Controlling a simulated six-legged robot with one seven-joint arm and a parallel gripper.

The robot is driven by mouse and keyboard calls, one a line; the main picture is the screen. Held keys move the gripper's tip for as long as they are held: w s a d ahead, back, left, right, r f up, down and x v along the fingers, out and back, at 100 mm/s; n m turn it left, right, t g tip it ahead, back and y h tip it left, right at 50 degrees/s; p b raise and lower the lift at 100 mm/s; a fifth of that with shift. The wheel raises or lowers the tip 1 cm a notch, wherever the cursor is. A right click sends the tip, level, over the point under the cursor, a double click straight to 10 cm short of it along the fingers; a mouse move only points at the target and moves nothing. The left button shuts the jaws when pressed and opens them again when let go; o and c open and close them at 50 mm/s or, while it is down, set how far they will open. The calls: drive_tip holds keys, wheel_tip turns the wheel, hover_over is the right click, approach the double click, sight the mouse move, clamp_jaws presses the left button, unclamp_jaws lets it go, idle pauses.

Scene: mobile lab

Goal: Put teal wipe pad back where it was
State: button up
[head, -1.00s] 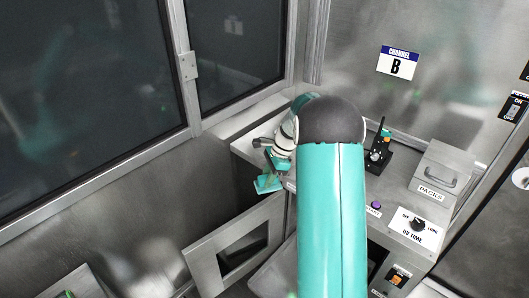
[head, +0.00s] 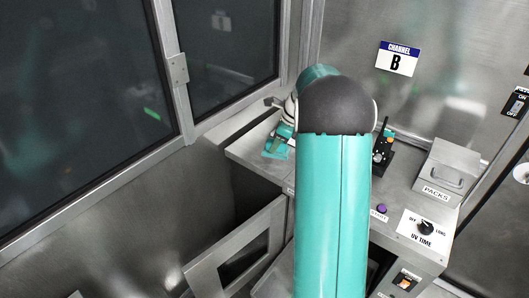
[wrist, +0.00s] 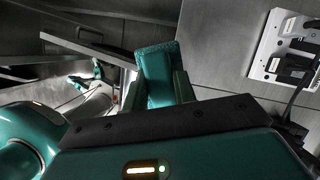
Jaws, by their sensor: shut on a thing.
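The teal wipe pad (head: 276,151) is held at the end of my arm, over the left part of the metal counter (head: 250,155). It also shows in the wrist view (wrist: 158,72), standing out between the two fingers. My gripper (head: 282,135) is shut on the pad; in the wrist view the fingers (wrist: 157,92) sit on either side of it. My arm hides part of the gripper and the middle of the counter in the head view. I cannot tell whether the pad touches the counter.
A black device with a stubby antenna (head: 383,147), a PACKS box (head: 443,172) and a UV TIME dial (head: 426,227) stand on the counter right of my arm. An open framed door (head: 215,268) is below left. A window wall (head: 90,90) bounds the left.

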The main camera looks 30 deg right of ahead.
drive_tip(key=w+d+f, duration=0.1)
drive_tip(key=w+f, duration=0.1)
drive_tip(key=w, duration=0.1)
drive_tip(key=w+f, duration=0.3)
drive_tip(key=w+d+f, duration=0.1)
drive_tip(key=w+f, duration=0.2)
drive_tip(key=w, duration=0.1)
drive_tip(key=shift+w+d+f, duration=0.1)
drive_tip(key=shift+d, duration=0.25)
drive_tip(key=shift+w+d+f, duration=0.1)
drive_tip(key=shift+w+f, duration=0.2)
drive_tip(key=shift+f, duration=1.6)
drive_tip(key=shift+f, duration=0.1)
drive_tip(key=o, duration=1)
drive_tip(key=shift+c, duration=0.2)
